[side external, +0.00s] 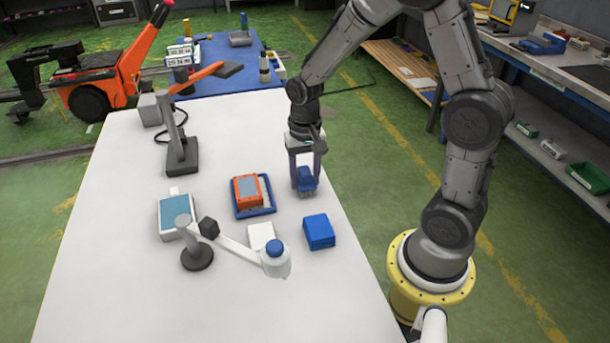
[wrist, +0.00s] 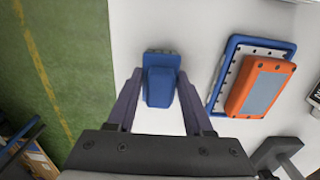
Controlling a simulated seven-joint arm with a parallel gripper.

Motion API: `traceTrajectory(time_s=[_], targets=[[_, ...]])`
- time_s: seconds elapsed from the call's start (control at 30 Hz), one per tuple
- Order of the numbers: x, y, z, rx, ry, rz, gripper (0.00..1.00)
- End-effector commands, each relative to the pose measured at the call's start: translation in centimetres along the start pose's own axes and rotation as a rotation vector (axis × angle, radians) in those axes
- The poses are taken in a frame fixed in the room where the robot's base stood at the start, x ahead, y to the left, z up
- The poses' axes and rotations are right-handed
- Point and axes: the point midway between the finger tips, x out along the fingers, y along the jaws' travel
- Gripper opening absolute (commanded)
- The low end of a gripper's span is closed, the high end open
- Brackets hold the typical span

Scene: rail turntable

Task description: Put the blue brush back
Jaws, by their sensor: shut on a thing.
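The blue brush (side external: 307,184) is a small blue block-like piece near the right edge of the white table. My gripper (side external: 306,176) points down over it, with one finger on each side, and is shut on it. In the wrist view the brush (wrist: 160,88) sits between the two fingertips of my gripper (wrist: 159,79), with a wider blue part at its far end. Its underside is hidden, and I cannot tell whether it touches the table or is just above it.
An orange device (side external: 248,189) lies on a blue tray (side external: 265,210) left of my gripper. A blue box (side external: 319,231) stands nearer the camera, beside a white block (side external: 261,235). A jointed stand (side external: 198,257) and a grey-blue panel (side external: 176,212) are at left. The white table (side external: 110,250) has bare room.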

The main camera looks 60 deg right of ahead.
Motion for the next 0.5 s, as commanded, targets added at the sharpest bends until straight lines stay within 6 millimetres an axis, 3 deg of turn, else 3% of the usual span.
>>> traceTrajectory(time_s=[0.07,0.1,0.2,0.27,0.5], targets=[[0.26,0.01,0.01,0.0,-0.001,0.001,0.0],[0.25,0.01,0.0,0.0,-0.001,0.0,0.57],[0.23,0.0,0.0,0.0,-0.001,0.0,0.75],[0.23,0.0,0.0,0.0,0.0,0.0,0.81],[0.19,0.0,0.0,0.0,0.0,0.0,0.81]])
